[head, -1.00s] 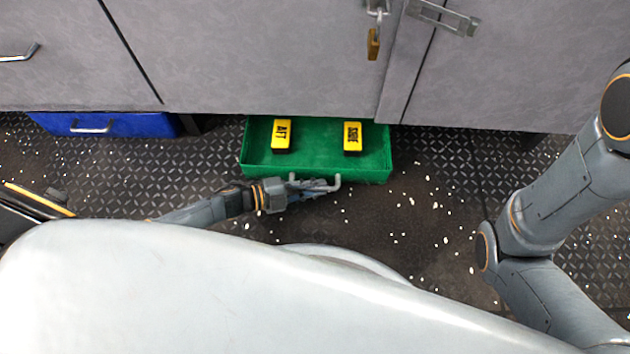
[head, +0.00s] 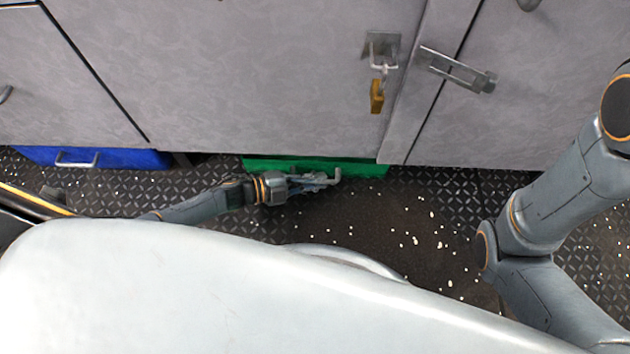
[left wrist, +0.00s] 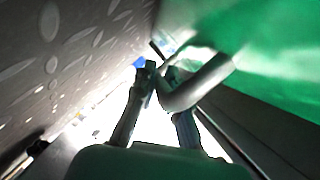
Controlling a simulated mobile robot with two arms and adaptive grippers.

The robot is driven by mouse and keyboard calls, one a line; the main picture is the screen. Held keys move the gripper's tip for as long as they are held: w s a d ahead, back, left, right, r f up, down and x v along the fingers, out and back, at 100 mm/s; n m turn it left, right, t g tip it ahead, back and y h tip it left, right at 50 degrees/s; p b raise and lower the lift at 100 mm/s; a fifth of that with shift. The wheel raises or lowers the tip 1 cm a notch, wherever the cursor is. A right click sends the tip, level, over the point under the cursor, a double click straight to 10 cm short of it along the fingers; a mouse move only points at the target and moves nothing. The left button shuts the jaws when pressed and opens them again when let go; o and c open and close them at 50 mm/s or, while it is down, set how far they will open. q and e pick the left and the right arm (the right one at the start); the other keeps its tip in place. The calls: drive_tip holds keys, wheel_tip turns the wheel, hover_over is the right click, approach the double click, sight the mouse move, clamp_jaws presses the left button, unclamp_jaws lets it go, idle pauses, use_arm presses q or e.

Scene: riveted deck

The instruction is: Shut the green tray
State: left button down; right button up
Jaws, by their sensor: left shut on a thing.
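The green tray (head: 362,169) sits low under the grey cabinet, with only a narrow strip of its front showing in the head view. Its inside is hidden under the cabinet. My left gripper (head: 318,182) is at the tray's front and shut on its grey handle (head: 337,177). In the left wrist view, my left gripper (left wrist: 160,100) has its fingers at the handle bar (left wrist: 200,82), close to the green front (left wrist: 275,45). My right gripper is out of view; only my right arm shows at the right.
A blue tray (head: 120,158) with a handle is at the left under the cabinet. The grey cabinet (head: 250,80) has a latch with a brass padlock (head: 377,96). The dark riveted floor (head: 400,230) in front is clear, with pale specks.

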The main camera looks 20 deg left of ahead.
use_arm(q)
drive_tip(key=shift+w+a, duration=0.15)
drive_tip(key=shift+w, duration=0.15)
drive_tip(key=c, duration=1.4)
unclamp_jaws()
drive_tip(key=shift+o, duration=0.2)
drive_tip(key=shift+s, duration=0.15)
drive_tip(key=v, duration=1.1)
drive_tip(key=shift+s+a+r, duration=0.15)
drive_tip(key=shift+a+r, duration=0.05)
drive_tip(key=shift+a, duration=0.1)
